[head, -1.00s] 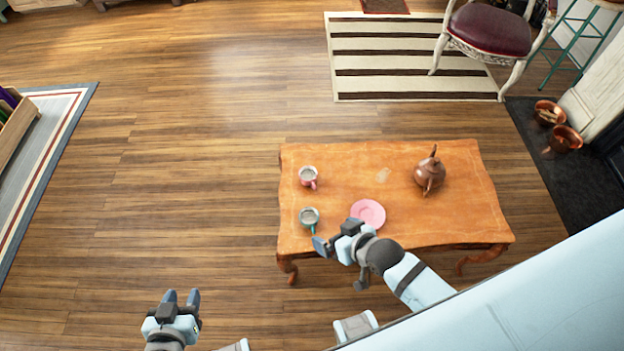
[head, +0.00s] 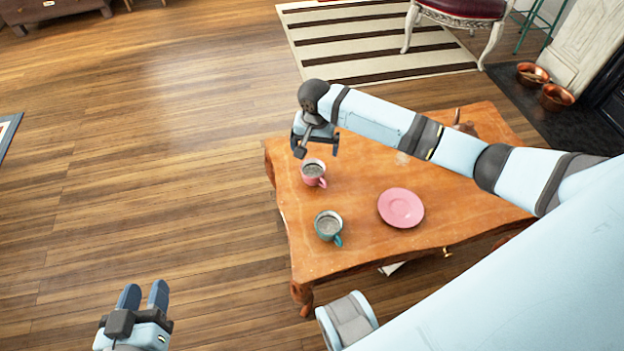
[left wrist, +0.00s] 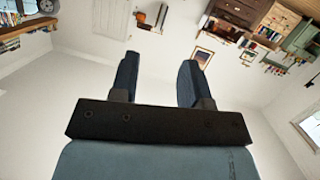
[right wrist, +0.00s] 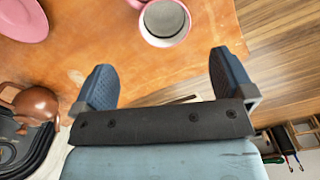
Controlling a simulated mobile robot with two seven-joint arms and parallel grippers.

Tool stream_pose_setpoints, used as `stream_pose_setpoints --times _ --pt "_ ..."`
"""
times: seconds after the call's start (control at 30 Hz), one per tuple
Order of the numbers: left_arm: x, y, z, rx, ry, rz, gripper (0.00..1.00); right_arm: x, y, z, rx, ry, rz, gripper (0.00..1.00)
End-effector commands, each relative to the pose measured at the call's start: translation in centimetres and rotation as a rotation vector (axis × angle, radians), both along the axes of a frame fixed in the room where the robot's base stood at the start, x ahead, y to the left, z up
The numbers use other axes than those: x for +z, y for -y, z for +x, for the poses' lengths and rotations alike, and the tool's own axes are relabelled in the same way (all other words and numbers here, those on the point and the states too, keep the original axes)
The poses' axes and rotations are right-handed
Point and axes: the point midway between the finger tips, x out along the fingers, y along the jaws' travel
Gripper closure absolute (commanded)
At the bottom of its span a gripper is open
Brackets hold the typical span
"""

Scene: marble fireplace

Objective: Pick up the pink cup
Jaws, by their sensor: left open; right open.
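The pink cup (head: 313,172) stands upright near the far left corner of the orange wooden table (head: 370,245), its handle towards the lower right. It also shows at the top of the right wrist view (right wrist: 165,22), with grey contents or a grey inside. My right gripper (head: 317,150) is open and empty, just beyond the cup and apart from it. In the right wrist view the cup lies ahead, between the lines of the two open fingers (right wrist: 165,78). My left gripper (head: 143,297) is open and empty, over the floor left of the table.
A teal cup (head: 328,226) stands nearer on the table, with a pink saucer (head: 401,208) to its right. A copper teapot (right wrist: 35,104) is partly hidden behind my right arm in the head view. The floor left of the table is clear.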

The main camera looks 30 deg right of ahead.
Motion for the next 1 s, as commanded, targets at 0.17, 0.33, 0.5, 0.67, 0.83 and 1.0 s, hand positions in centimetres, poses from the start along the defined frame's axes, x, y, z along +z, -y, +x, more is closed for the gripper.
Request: stream_pose_setpoints --times 0.17,0.33,0.5,0.67,0.83,1.0 --pt "2.0 1.0 0.6 -0.019 0.105 -0.063 0.57 -4.1 -0.1 -0.1 0.001 -0.001 0.001 0.0" --pt "3.8 1.7 0.8 -0.035 0.182 -0.111 0.57 -6.5 -0.1 0.0 0.003 0.001 0.0 0.0" --pt "4.6 2.0 0.8 -0.04 0.212 -0.13 0.57 -7.3 -0.1 0.0 0.003 0.002 0.001 0.0" --pt "5.6 2.4 0.8 -0.053 0.27 -0.168 0.57 -8.7 -0.2 0.1 0.004 0.003 0.002 0.0" --pt "7.5 3.1 0.5 -0.081 0.364 -0.235 0.57 -11.3 -0.4 0.4 0.004 0.003 0.0 0.0" --pt "7.5 3.3 0.4 -0.09 0.357 -0.24 0.57 -12.3 -0.3 0.4 0.003 0.004 0.001 0.0"
